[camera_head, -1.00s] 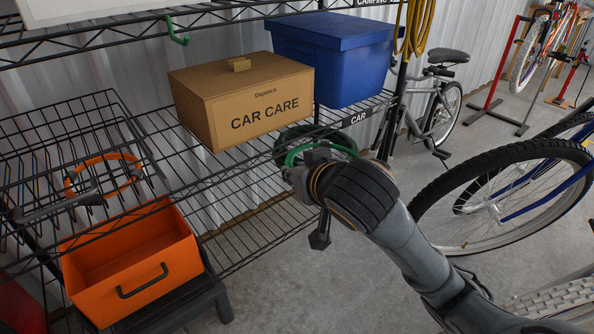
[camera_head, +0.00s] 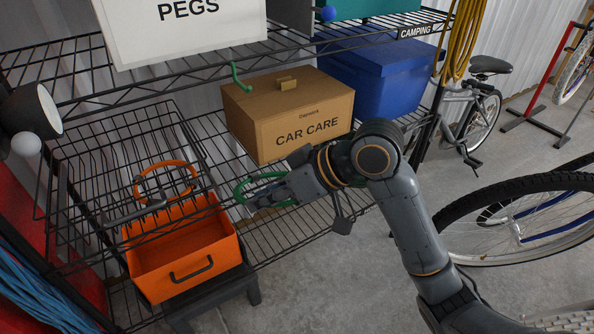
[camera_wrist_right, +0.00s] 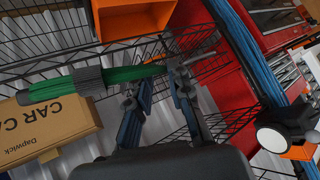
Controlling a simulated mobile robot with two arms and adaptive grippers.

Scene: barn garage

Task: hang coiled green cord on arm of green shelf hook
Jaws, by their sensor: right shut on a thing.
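The green shelf hook (camera_head: 238,78) hangs from the front edge of the upper wire shelf, in front of the cardboard box. My right gripper (camera_head: 264,193) is shut on the coiled green cord (camera_head: 240,187), below and to the right of the hook, apart from it. The hook cannot be made out there. My left gripper is not in view.
The "CAR CARE" box (camera_head: 300,128) stands behind the wrist, with a blue bin (camera_head: 378,80) to its right. An orange coil (camera_head: 165,165) hangs at left above an orange bin (camera_head: 185,255). A white "PEGS" box (camera_head: 190,45) sits on the upper shelf (camera_head: 130,95).

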